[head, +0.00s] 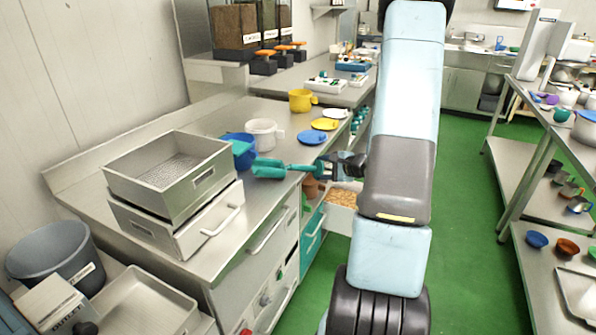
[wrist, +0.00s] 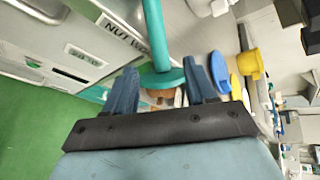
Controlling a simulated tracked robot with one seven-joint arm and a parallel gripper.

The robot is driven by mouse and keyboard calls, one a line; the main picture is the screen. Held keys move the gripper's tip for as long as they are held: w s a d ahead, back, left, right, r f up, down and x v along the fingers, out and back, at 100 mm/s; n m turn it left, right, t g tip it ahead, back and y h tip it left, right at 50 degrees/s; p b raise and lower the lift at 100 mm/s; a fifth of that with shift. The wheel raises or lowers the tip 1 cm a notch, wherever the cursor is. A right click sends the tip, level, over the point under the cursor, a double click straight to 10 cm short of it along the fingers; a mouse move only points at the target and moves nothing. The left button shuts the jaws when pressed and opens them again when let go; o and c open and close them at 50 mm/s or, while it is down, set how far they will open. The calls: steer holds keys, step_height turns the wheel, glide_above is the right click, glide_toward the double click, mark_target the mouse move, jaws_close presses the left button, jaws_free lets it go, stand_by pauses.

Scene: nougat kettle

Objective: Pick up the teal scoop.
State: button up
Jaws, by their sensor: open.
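The teal scoop (head: 268,168) lies on the steel counter near its front edge, and its handle points right toward my gripper. My gripper (head: 338,164) is open at the counter's front edge, at the handle end. In the wrist view, a teal shaft with a wide, rounded end (wrist: 153,40) stands beyond and between the blue fingers of my gripper (wrist: 166,66). The fingers are apart and not closed on it. I cannot tell whether the handle's end is inside the jaws or just in front of them.
A blue jug (head: 231,137) with something teal at its rim, a white jug (head: 263,133) and a yellow jug (head: 301,99) stand behind the scoop. Yellow (head: 325,124) and blue (head: 309,137) lids lie nearby. Stacked steel trays (head: 120,176) stand left. An open drawer (head: 341,197) is below.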

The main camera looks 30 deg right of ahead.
mark_target(309, 169)
steer(key=shift+a+x, duration=0.15)
steer(key=shift+x, duration=1.2)
steer(key=shift+a+x, duration=0.15)
steer(key=shift+x, duration=1.2)
steer(key=shift+s+r, duration=0.1)
jaws_close()
